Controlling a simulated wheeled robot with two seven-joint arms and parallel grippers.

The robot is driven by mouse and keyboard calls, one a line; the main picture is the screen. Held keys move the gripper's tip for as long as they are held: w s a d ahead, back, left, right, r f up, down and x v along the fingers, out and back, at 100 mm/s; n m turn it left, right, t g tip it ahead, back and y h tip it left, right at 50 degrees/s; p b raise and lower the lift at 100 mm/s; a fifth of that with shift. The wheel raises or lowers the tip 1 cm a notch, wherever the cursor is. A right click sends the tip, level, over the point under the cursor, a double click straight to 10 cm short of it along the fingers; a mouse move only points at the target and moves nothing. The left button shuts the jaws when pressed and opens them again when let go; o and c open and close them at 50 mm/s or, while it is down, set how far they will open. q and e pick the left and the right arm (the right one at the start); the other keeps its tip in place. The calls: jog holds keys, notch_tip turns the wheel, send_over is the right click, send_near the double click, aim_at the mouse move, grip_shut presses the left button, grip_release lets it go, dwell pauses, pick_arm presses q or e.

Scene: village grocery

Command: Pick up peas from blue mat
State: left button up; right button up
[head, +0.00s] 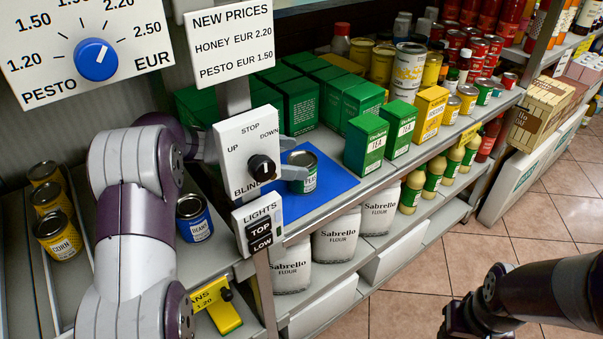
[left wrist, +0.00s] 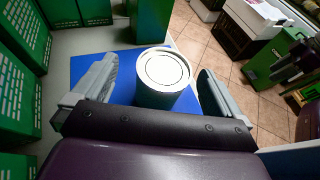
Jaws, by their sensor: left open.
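The peas can (head: 309,180), a tin with a green label and a silver lid, stands upright on the blue mat (head: 336,182) on the shelf. Its label is partly hidden. My left gripper (head: 290,158) reaches the can from the left, partly behind the blind switch panel. In the left wrist view the can (left wrist: 163,78) stands between the two open grey fingers, with a visible gap on each side. The blue mat (left wrist: 88,68) shows around it. My right gripper (head: 462,318) is at the lower right over the floor, dark and partly cut off; its jaws are unclear.
Green tea boxes (head: 366,143) stand right of the mat, and more green boxes (head: 298,103) stand behind it. The blind switch panel (head: 250,150) and lights panel (head: 259,225) are in front. A blue-labelled can (head: 193,218) and corn cans (head: 58,235) stand left.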

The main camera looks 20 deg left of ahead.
aim_at(301, 159)
pick_arm(q)
jog(key=x, duration=0.5)
jog(key=shift+s+d, duration=0.15)
jog(key=shift+s, duration=0.1)
jog(key=c, duration=1.2)
jog(key=shift+r, duration=0.15)
